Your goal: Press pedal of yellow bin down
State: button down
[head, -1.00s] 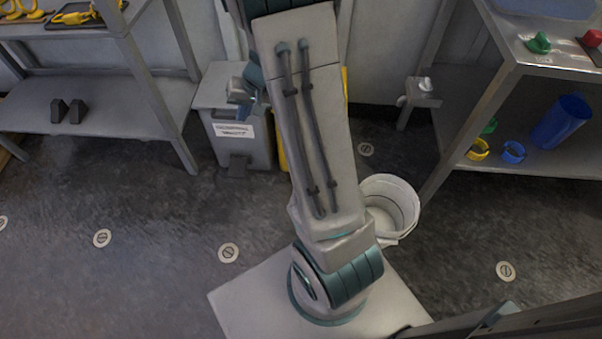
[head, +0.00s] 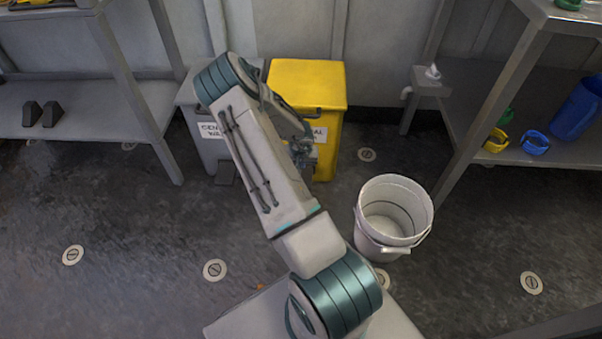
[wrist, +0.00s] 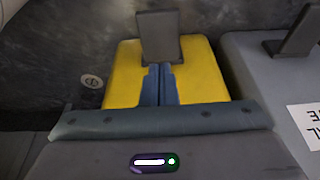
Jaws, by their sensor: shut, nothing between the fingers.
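The yellow bin (head: 306,82) stands against the back wall, with a label on its front partly covered by my arm. Its dark grey pedal (wrist: 160,36) shows in the wrist view, sticking out from the yellow front. In the head view this pedal is hidden behind my arm. My gripper (wrist: 161,68) is shut and empty, its blue fingers in front of the yellow face and in line with the pedal. The fingertips appear close to the pedal; I cannot tell whether they touch it. In the head view my gripper (head: 303,155) is small and partly hidden.
A grey bin (head: 208,140) with its own pedal (wrist: 292,33) stands beside the yellow one. A white bucket (head: 393,215) stands on the floor to the right. Metal shelves (head: 90,112) flank both sides. Dark floor (head: 130,220) is open at the left.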

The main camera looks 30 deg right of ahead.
jog(key=b+x, duration=0.1)
jog(key=x, duration=0.2)
jog(key=b+x, duration=0.1)
jog(key=x, duration=0.3)
jog(key=b+x, duration=0.1)
jog(key=x, duration=0.3)
jog(key=shift+s+a+f+b, duration=0.25)
jog(key=shift+s+f+b, duration=0.05)
jog(key=shift+f, duration=0.65)
